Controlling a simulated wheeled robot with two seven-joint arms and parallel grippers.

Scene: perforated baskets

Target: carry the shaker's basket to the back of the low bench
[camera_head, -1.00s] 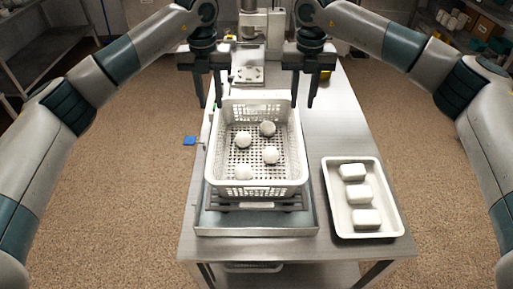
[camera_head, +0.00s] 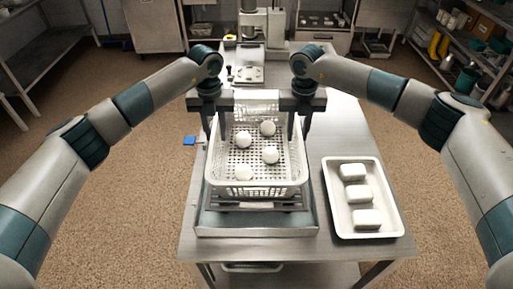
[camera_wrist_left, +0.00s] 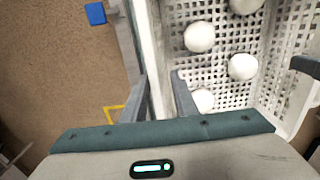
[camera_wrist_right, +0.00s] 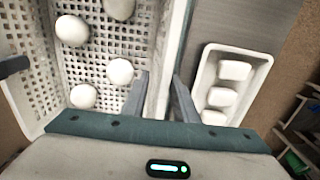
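The white perforated basket (camera_head: 256,189) sits on the shaker (camera_head: 215,218), a grey platform with dark bars at the front of the steel bench (camera_head: 343,125). Several white balls lie in the basket. My left gripper (camera_head: 210,132) is at its left wall; in the left wrist view the open fingers (camera_wrist_left: 158,88) stand on either side of the wall (camera_wrist_left: 150,55). My right gripper (camera_head: 298,132) is at its right wall; in the right wrist view its open fingers (camera_wrist_right: 162,88) straddle that wall (camera_wrist_right: 170,50). Neither appears closed on it.
A white tray (camera_head: 335,222) with 3 white blocks stands right of the shaker. A device with a perforated plate (camera_head: 247,74) and column stands at the bench's far end. A blue piece (camera_head: 189,141) sits off the bench's left edge.

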